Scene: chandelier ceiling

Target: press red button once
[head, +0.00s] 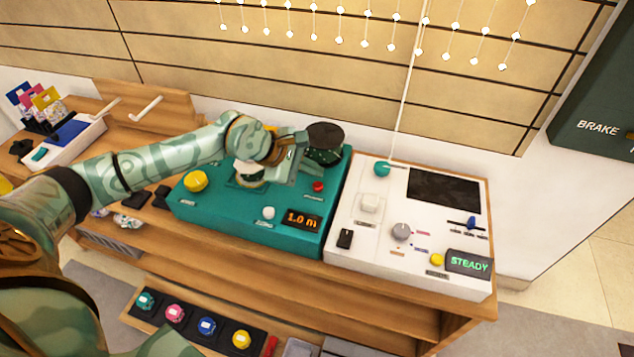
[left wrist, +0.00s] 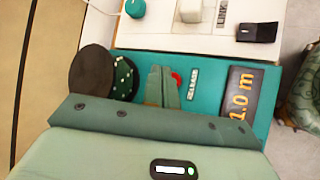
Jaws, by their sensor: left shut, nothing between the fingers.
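The small red button (head: 318,186) sits on the teal console (head: 225,215), toward its right side. It also shows in the left wrist view (left wrist: 177,77), partly hidden behind the fingers. My left gripper (head: 294,179) is shut and empty. It hangs over the teal console, just left of the red button in the head view. In the left wrist view its closed fingers (left wrist: 162,88) lie beside the button. I cannot tell whether they touch it. My right gripper is not in view.
A dark round-topped part (head: 325,135) stands behind the button. The teal console also carries a yellow knob (head: 195,181), a white knob (head: 268,213) and a "1.0 m" display (head: 301,221). A white console (head: 370,255) stands to the right, with a "STEADY" display (head: 468,263).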

